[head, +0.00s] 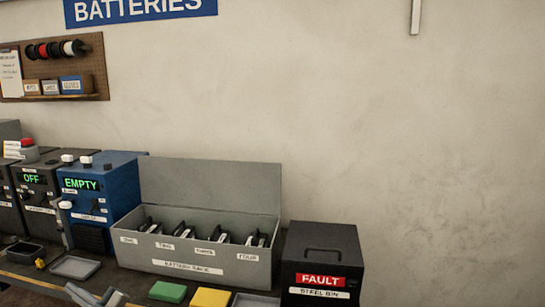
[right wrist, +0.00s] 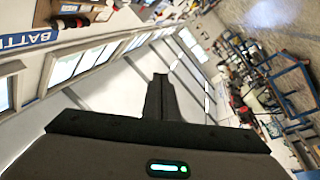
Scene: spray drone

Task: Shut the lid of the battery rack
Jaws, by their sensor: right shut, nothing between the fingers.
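The battery rack (head: 200,259) is a long grey box on the bench in the head view, labelled BATTERY RACK on its front. Its lid (head: 210,187) stands open, raised upright along the back edge near the wall. Several dark batteries (head: 185,231) sit inside in a row behind small labels, the last reading FOUR. My right gripper (right wrist: 160,97) shows in the right wrist view, its dark fingers together with nothing between them. It is away from the rack, which does not show in that view.
A blue unit (head: 100,190) reading EMPTY stands left of the rack. A black steel bin (head: 320,262) labelled FAULT stands close at its right. Green (head: 167,292) and yellow (head: 211,299) blocks lie in front, with a grey tray (head: 75,267) at left. Space above the rack is clear.

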